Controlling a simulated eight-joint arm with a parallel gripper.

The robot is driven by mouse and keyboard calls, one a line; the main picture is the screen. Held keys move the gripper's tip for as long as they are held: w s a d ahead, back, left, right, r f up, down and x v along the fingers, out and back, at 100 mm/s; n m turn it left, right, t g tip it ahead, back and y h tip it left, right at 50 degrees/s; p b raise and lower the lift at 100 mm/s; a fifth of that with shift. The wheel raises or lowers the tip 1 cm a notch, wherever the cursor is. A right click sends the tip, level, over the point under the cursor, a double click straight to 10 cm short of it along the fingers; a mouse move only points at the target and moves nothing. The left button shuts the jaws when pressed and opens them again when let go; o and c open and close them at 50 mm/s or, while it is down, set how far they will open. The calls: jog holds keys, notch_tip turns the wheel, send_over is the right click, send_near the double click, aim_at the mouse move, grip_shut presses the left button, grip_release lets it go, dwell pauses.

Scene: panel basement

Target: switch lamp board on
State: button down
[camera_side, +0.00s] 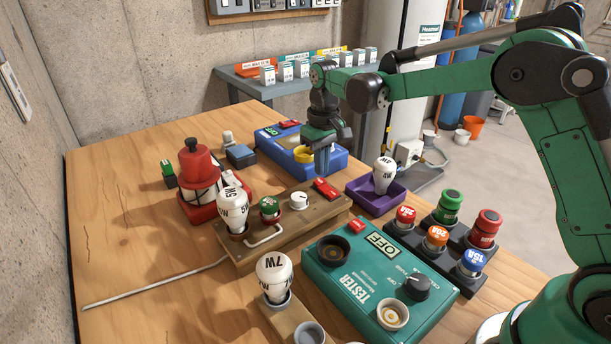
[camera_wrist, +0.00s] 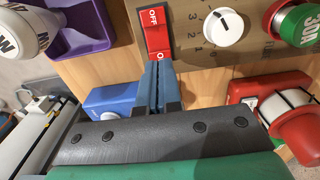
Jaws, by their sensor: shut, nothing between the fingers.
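The lamp board (camera_side: 262,250) is a wooden block holding a white bulb (camera_side: 232,208), a green fuse (camera_side: 269,207), a white dial (camera_side: 299,201) and a red switch (camera_side: 325,189). In the wrist view the red switch (camera_wrist: 155,30) shows OFF at its far end; a second label near my fingers is partly hidden. The white dial (camera_wrist: 222,27) is to its right. My gripper (camera_side: 322,172) is shut and empty, pointing down by the switch. In the wrist view its fingertips (camera_wrist: 158,62) are at the near end of the switch; I cannot tell whether they touch.
A green tester (camera_side: 375,285) stands in front, with fuses in dark holders (camera_side: 405,235) to its right. A purple tray (camera_side: 366,205) with a bulb is right of the board. A blue device (camera_side: 270,140) sits behind, a red base (camera_side: 195,210) left. The table's left front is mostly clear.

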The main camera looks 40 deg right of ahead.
aim_at(323, 185)
jog(key=shift+f, duration=1.25)
dwell(0.9)
jog(key=shift+r, duration=3.55)
jog(key=shift+r, duration=0.1)
jog(key=s+a+r+t, duration=0.1)
jog(key=s+t, duration=0.6)
jog(key=s, duration=0.9)
jog(key=shift+s+a, duration=0.15)
jog(key=shift+a, duration=0.25)
